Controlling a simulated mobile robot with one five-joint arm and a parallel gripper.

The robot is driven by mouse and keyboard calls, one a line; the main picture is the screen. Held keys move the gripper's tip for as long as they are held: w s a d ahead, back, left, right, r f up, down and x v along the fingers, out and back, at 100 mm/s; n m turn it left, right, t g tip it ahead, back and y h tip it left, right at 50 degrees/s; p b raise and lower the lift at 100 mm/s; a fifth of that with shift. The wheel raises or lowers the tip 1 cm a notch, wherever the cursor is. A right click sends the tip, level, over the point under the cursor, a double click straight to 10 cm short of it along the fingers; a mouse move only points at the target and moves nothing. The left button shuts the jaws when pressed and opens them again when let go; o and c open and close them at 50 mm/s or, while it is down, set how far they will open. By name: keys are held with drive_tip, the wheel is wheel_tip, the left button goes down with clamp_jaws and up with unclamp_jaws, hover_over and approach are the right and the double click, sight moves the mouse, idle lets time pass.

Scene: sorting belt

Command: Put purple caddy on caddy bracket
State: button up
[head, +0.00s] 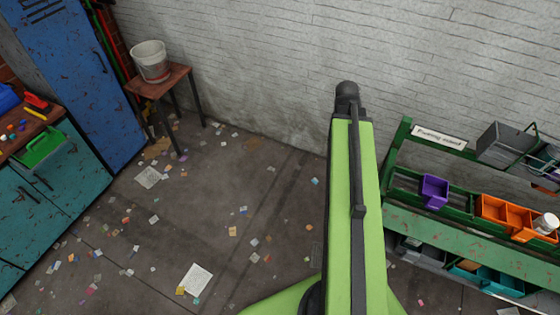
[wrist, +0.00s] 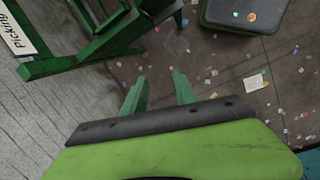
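The purple caddy (head: 434,191) is a small open box on the upper level of the green rack at the right of the head view. It stands left of the orange bins, apart from my arm. In the wrist view my gripper (wrist: 160,86) shows two green fingers spread apart with nothing between them, above the floor. The caddy is not in the wrist view, and the gripper's fingers do not show in the head view. I cannot pick out the caddy bracket for certain in either view.
The green rack (head: 460,226) carries orange bins (head: 505,214), a white cup-like item (head: 546,222) and a grey bin (head: 503,146). A workbench (head: 55,195) with a green tray (head: 40,147) and a stool (head: 160,84) with a bucket (head: 151,62) stand left. The littered middle floor is otherwise open.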

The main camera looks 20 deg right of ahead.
drive_tip(key=w+a+m+y, duration=0.1)
drive_tip(key=w+a, duration=0.3)
drive_tip(key=a, duration=1.3)
drive_tip(key=w+a+m+t+y, duration=0.1)
drive_tip(key=w+a+m, duration=0.2)
drive_tip(key=a, duration=1.4)
drive_tip(key=shift+w+a+f, duration=0.25)
drive_tip(key=shift+w+a, duration=0.05)
drive_tip(key=shift+w, duration=0.5)
drive_tip(key=shift+f, duration=0.1)
drive_tip(key=shift+f+b, duration=0.7)
drive_tip(key=shift+b, duration=0.1)
drive_tip(key=shift+d, duration=0.15)
